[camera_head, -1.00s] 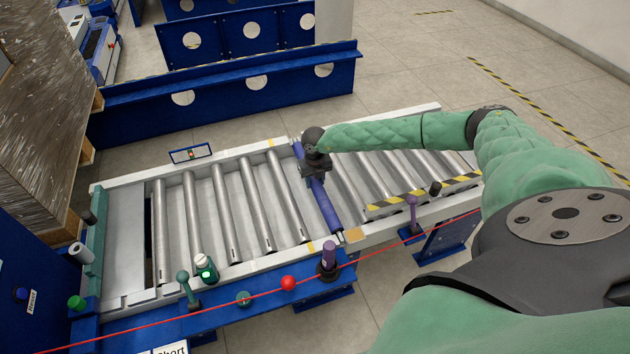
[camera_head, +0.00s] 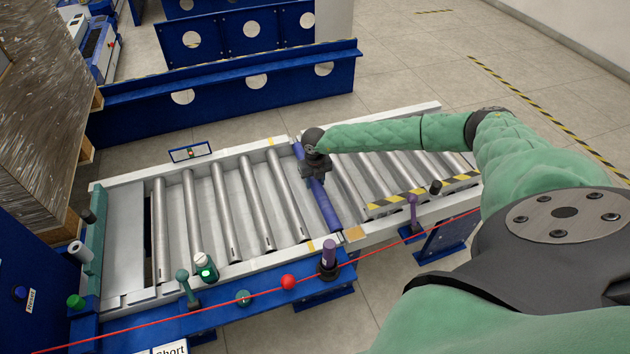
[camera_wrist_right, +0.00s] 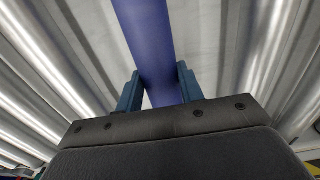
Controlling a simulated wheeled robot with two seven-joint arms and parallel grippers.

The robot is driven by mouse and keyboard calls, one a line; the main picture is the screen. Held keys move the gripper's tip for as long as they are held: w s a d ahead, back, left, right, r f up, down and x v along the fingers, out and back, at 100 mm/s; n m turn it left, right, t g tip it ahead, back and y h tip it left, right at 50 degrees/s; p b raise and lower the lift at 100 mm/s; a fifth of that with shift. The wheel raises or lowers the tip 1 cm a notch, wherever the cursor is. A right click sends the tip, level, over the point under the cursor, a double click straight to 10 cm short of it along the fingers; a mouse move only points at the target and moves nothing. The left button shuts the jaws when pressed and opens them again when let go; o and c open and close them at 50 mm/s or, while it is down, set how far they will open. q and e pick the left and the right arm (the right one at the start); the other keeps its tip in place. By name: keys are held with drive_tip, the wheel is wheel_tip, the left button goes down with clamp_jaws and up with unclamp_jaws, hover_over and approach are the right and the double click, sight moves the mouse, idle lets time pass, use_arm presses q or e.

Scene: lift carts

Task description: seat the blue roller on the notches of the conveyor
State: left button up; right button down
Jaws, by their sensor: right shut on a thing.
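The blue roller (camera_head: 325,205) lies across the conveyor (camera_head: 232,212), between the steel rollers on the left and those on the right. Its near end is by the near rail and its far end by the far rail. My right gripper (camera_head: 315,178) is shut on the roller around its middle. The right wrist view shows the roller (camera_wrist_right: 150,45) running between the two fingers (camera_wrist_right: 160,90). The notches are too small or hidden to make out, so I cannot tell whether the ends sit in them. My left gripper is not in view.
A red cord (camera_head: 380,252) runs along the near side, with a red ball (camera_head: 288,282) on it. Several knobs and posts stand along the near rail. A blue beam (camera_head: 225,95) stands behind the conveyor. A wrapped pallet load (camera_head: 45,110) is at the left.

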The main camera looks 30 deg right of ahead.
drive_tip(key=c, duration=0.8)
unclamp_jaws()
drive_tip(key=shift+r, duration=0.65)
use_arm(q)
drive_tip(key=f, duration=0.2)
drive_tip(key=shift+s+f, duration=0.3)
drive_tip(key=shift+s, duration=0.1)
use_arm(e)
wheel_tip(320, 180, up, 6)
drive_tip(key=shift+r, duration=0.25)
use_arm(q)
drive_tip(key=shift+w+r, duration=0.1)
